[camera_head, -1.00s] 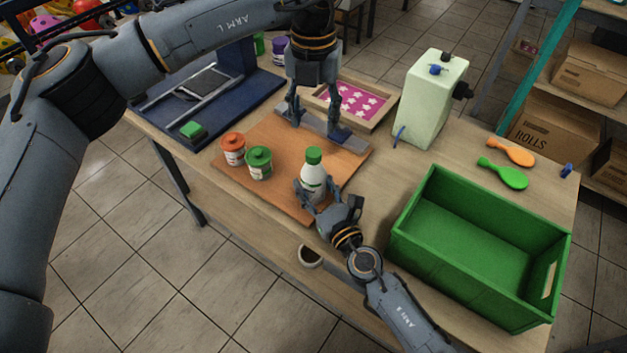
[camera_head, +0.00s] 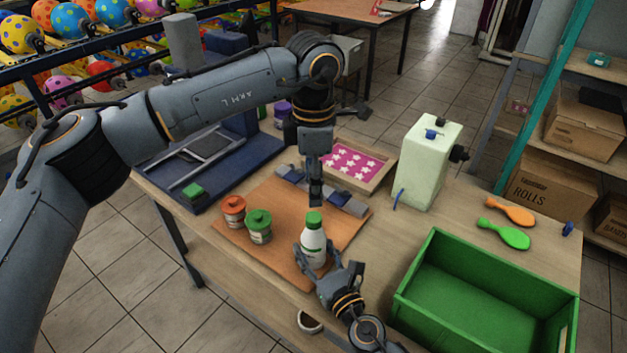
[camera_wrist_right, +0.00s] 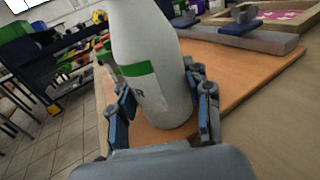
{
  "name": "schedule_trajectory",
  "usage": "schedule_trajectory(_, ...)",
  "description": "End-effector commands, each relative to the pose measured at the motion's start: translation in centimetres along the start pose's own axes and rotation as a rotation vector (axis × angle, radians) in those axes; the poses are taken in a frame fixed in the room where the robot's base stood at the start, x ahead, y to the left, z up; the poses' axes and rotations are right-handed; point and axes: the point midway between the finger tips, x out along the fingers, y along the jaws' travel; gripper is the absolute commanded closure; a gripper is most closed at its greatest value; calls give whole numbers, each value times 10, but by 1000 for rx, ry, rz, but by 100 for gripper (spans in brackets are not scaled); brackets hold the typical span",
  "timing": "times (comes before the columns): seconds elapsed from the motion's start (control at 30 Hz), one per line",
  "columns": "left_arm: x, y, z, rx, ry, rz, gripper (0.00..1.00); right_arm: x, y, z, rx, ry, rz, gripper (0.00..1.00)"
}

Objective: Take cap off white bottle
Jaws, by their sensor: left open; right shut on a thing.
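The white bottle (camera_head: 313,246) with its green cap (camera_head: 313,218) stands upright on the brown board (camera_head: 272,262). The cap is on the bottle. My right gripper (camera_head: 318,268) is shut on the lower part of the bottle. The right wrist view shows the bottle (camera_wrist_right: 152,70) with a green label band between my right gripper's fingers (camera_wrist_right: 165,112); its top is out of that frame. My left gripper (camera_head: 316,190) points down just above the cap. It is open but seen edge-on, and a small gap to the cap seems to show.
An orange-lidded jar (camera_head: 234,212) and a green-lidded jar (camera_head: 259,227) stand left of the bottle. A grey-blue strip (camera_head: 345,202) lies behind it. A green crate (camera_head: 480,290) is at the right, and a pale green machine (camera_head: 428,165) stands behind.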

Motion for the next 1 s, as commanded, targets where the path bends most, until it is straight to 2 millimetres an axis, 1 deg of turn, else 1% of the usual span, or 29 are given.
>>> schedule_trajectory(0.1,0,0,0,229,0,0,51,0,0,0,0,1,0,100)
schedule_trajectory(0.6,0,0,0,1228,0,0,51,0,0,0,0,1,0,100)
schedule_trajectory(0.9,0,0,0,1820,-1,0,51,0,0,-1,0,1,0,100)
schedule_trajectory(1.0,0,0,0,1990,0,0,51,0,0,-1,0,1,0,100)
